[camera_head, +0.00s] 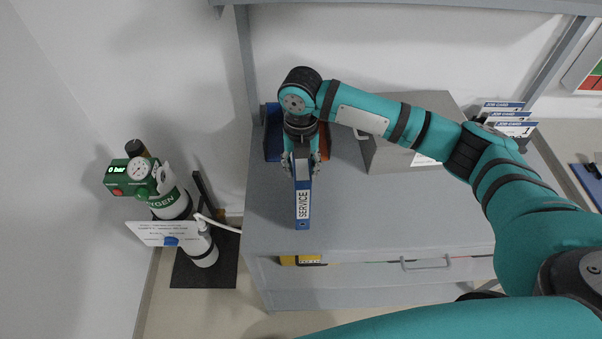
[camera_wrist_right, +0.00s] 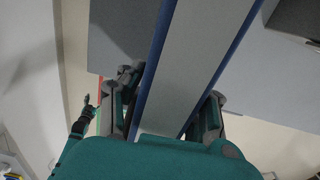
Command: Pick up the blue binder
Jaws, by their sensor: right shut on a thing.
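The blue binder (camera_head: 302,213) has a white label reading SERVICE. My right gripper (camera_head: 302,166) reaches down over the bench and is shut on the end of the binder nearer the wall. The binder points from the gripper toward the bench's front edge. In the right wrist view, the binder (camera_wrist_right: 190,65) shows as a grey band between two blue edges, between the fingers of the right gripper (camera_wrist_right: 165,115). I cannot tell whether the binder touches the bench top.
A blue item (camera_head: 271,135) and an orange item (camera_head: 324,141) stand behind the gripper on the grey bench (camera_head: 400,215). A grey box (camera_head: 395,155) stands to the right, with job cards (camera_head: 505,120) beyond it. An oxygen cylinder (camera_head: 203,250) stands left of the bench. The front right bench top is clear.

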